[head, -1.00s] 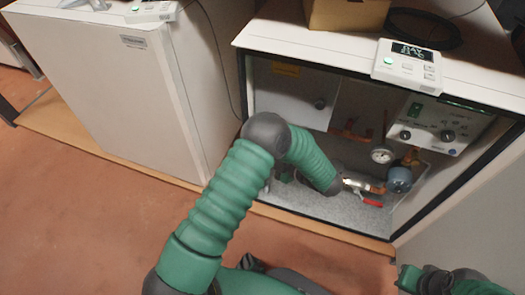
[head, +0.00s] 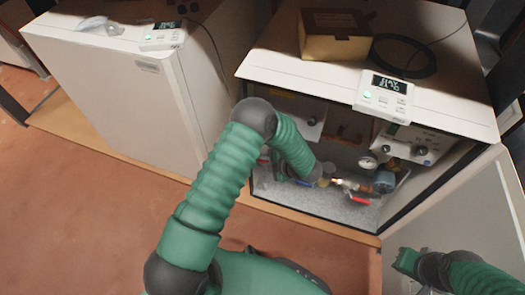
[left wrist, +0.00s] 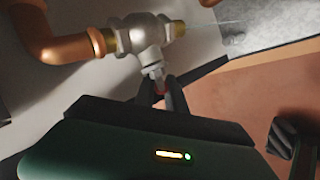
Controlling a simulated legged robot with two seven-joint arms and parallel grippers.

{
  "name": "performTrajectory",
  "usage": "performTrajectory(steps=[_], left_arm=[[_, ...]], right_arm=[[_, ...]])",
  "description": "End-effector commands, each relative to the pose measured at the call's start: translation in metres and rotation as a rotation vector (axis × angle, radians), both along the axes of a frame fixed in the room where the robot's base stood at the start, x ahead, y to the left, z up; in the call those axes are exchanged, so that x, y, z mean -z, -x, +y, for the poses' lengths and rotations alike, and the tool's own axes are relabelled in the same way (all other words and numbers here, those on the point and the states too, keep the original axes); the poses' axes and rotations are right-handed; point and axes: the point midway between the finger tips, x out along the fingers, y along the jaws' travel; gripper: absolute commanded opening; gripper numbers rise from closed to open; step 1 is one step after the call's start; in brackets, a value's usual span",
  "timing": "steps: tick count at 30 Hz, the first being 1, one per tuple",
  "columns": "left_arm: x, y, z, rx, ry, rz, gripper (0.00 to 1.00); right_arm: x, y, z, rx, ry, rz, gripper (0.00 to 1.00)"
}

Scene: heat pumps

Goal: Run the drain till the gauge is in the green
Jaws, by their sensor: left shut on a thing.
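The pressure gauge (head: 368,162) is a small white dial inside the open heat pump cabinet; its needle and colours are too small to read. Left of and below it, a silver valve (head: 346,185) sits on the copper pipework, with a red lever (head: 361,200) beneath. My left gripper (head: 327,172) is at this pipework, its fingers mostly hidden.
A blue component (head: 384,181) and a control panel (head: 414,144) sit right of the gauge. On the cabinet top are a display unit (head: 386,94), a cardboard box (head: 335,45) and a black cable coil (head: 404,69). An open door (head: 460,215) stands at right. A closed white cabinet (head: 135,95) is at left.

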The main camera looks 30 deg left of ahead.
Motion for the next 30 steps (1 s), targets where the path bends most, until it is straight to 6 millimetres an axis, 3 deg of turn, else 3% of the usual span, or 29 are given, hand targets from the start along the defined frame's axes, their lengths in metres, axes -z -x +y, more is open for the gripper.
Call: performTrajectory(steps=[1,9,24,25,30], left_arm=[[-0.003,0.003,-0.001,-0.002,0.029,0.002,0.0],[0.005,0.002,-0.004,-0.001,0.13,-0.024,0.0],[0.01,0.002,-0.005,0.0,0.154,-0.029,0.0],[0.01,0.002,-0.005,0.0,0.154,-0.029,0.17],[0.009,0.001,-0.005,0.0,0.152,-0.032,0.37]], right_arm=[[-0.013,0.0,0.0,0.0,0.0,0.0,0.0],[-0.029,0.0,0.0,0.0,0.0,0.0,0.0],[-0.031,0.0,0.0,0.0,0.0,0.0,0.0],[-0.031,0.0,0.0,0.0,0.0,0.0,0.0],[-0.031,0.0,0.0,0.0,0.0,0.0,0.0]])
